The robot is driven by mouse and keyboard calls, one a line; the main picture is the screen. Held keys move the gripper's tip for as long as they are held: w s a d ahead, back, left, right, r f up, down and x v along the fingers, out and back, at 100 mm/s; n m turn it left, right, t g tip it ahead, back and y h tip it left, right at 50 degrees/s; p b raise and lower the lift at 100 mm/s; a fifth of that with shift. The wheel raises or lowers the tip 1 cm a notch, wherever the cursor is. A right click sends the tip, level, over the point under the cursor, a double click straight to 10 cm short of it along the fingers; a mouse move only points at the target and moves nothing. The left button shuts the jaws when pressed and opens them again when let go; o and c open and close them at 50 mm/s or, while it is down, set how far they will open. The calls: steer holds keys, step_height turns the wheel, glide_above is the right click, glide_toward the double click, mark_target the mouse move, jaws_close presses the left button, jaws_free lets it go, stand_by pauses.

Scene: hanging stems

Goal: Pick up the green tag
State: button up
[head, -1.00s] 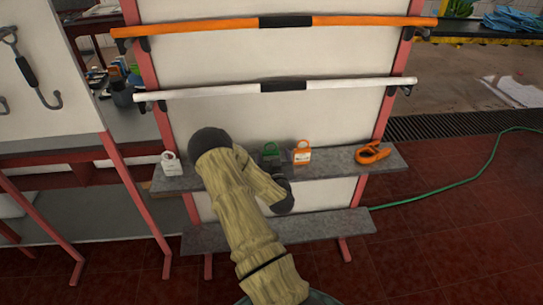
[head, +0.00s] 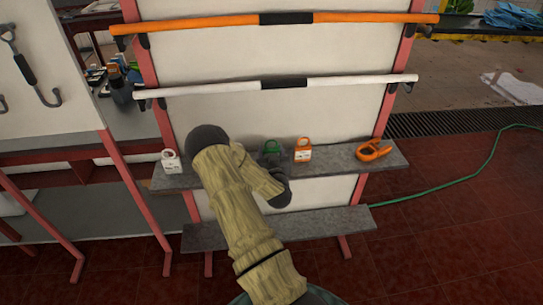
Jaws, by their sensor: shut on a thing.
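The green tag (head: 271,146) shows its green top just above the dark end of my arm, at the middle of the upper grey shelf. Its lower part is hidden. My gripper (head: 272,160) is at the tag, mostly hidden behind my wrist, and is shut on it. I cannot tell whether the tag is clear of the shelf.
A white and orange tag (head: 303,149) stands close to the right on the upper shelf (head: 335,164). A white tag (head: 171,161) stands at its left end, an orange clip (head: 372,151) at its right. A white bar (head: 210,90) and an orange bar (head: 210,26) run above.

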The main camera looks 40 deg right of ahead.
steer(key=shift+w+a, duration=0.1)
step_height(320, 180, up, 10)
stand_by(0.6)
stand_by(0.6)
